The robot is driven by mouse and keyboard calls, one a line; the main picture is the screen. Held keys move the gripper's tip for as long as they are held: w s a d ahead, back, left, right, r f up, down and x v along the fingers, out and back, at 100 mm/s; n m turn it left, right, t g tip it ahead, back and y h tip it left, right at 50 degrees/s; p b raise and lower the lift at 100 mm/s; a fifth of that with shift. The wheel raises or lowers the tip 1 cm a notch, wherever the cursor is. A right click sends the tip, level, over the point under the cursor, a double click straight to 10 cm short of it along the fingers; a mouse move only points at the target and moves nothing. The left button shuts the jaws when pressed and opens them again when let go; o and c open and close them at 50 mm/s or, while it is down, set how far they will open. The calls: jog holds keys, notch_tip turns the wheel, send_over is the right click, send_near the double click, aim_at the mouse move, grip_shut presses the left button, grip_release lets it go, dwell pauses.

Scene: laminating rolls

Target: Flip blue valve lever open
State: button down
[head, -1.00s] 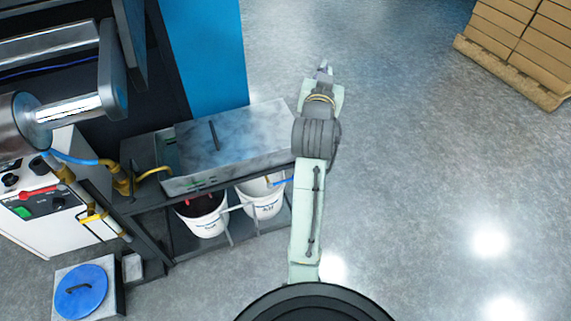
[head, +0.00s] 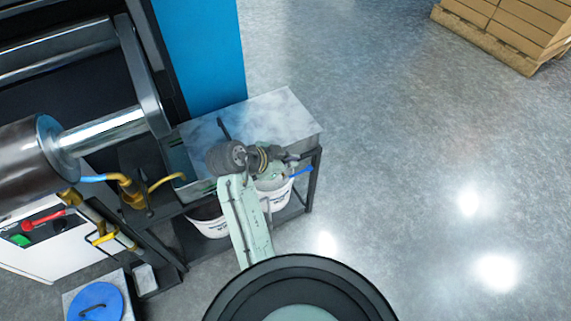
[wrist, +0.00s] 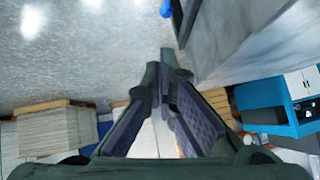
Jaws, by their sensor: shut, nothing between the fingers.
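A small blue lever (head: 301,171) shows in the head view beside the right white bucket, below the right end of the metal-topped tank. Its valve body is mostly hidden behind my arm. In the wrist view a blue piece (wrist: 167,8) shows at the top edge by the tank's side; it looks like the same lever, but it is cut off. My gripper (head: 297,158) is just above the blue lever in the head view, apparently apart from it. In the wrist view its fingers (wrist: 165,62) meet at the tips, with nothing between them.
The metal tank (head: 285,110) stands on a dark frame (head: 313,180) close to my arm. White buckets (head: 212,222) sit under it. Yellow pipework (head: 130,190) and large rollers (head: 100,130) are at left. Open floor (head: 420,190) lies to the right; stacked boxes (head: 515,25) stand far right.

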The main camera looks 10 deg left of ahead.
jog(key=shift+a, duration=0.6)
jog(key=shift+d+f, duration=0.1)
jog(key=p, duration=0.1)
send_near(309, 169)
jog(key=d+r+x, duration=0.1)
jog(key=x, duration=0.4)
jog(key=shift+w+a+f, duration=0.1)
jog(key=shift+a+f, duration=0.3)
jog(key=shift+f, duration=0.25)
